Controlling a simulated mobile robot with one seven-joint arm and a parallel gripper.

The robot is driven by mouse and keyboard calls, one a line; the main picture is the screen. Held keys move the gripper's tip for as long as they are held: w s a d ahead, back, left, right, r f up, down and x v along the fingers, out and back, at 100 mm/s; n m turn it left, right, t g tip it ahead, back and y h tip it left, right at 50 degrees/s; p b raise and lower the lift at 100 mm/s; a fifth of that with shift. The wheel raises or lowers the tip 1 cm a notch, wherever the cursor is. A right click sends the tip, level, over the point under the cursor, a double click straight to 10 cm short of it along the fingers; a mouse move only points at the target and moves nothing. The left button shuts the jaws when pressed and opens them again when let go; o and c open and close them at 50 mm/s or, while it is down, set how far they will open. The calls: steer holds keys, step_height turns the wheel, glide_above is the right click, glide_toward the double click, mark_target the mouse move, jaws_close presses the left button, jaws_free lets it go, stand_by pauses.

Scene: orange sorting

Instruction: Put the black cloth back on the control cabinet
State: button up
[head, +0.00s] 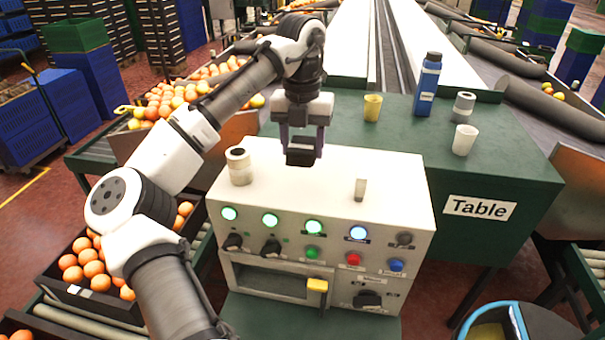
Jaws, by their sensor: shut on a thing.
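The control cabinet (390,205) is a cream box with lit buttons and knobs on its front, standing in the middle of the head view. My gripper (302,158) points down over the back part of the cabinet's top. It is shut on a small dark thing, which looks like the black cloth (300,152). The cloth is just at or above the cabinet top; I cannot tell whether it touches.
The green table (495,150) behind and right holds a yellow cup (372,108), a blue bottle (427,85), a grey roll (463,107) and a white cup (464,140). A crate of oranges (125,304) stands left. The cabinet's front top is largely clear.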

mark_target(302, 143)
step_height(302, 143, down, 8)
steer(key=shift+r+p, duration=0.25)
steer(key=shift+p, duration=0.25)
steer(key=o, duration=1)
steer(key=shift+f, duration=0.1)
steer(key=shift+o, duration=0.2)
step_height(302, 143, up, 12)
steer(key=shift+w+f+b, duration=0.15)
steer(key=shift+f+b, duration=0.05)
steer(key=shift+b, duration=0.3)
steer(key=shift+r, duration=0.35)
